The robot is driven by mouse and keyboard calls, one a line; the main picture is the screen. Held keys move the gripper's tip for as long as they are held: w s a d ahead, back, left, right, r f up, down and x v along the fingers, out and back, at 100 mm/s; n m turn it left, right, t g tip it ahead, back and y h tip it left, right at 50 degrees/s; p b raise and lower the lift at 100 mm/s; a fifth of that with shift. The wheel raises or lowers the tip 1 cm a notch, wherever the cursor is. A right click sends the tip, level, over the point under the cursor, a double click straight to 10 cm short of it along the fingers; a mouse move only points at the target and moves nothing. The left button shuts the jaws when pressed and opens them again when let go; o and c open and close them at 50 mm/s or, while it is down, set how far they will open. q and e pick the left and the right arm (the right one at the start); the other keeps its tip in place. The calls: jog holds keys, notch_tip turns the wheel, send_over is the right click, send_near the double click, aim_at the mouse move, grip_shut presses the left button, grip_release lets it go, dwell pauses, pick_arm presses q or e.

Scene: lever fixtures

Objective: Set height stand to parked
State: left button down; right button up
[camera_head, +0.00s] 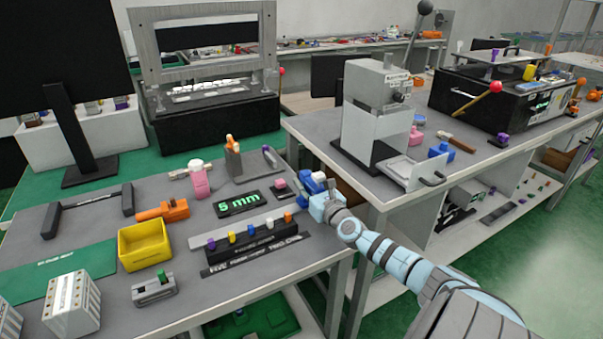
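My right gripper (317,190) reaches in from the lower right to the right edge of the near grey bench. Its blue fingers are small here, and I cannot tell whether they are open or shut or touch anything. A black display block reading "5 mm" in green (238,203) lies on the bench left of it. A small pink and dark piece (280,186) sits between the display and the gripper. A grey upright block with an orange top (233,158) stands behind the display. Which of these belongs to the height stand is not clear. My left gripper is not in view.
A black rail with several coloured knobs (247,247) lies in front of the display. A yellow bin (145,243) and orange tool (163,210) are left. A grey press (377,115) stands on the right bench (325,130). A gap separates the benches.

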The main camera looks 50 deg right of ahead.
jog(key=o, duration=0.4)
jog(key=shift+s+d, duration=0.1)
jog(key=shift+d, duration=0.15)
jog(key=shift+a, duration=0.1)
jog(key=shift+s+a, duration=0.15)
jog(key=shift+s, duration=0.1)
jog(key=v, duration=1.1)
jog(key=shift+s, duration=0.2)
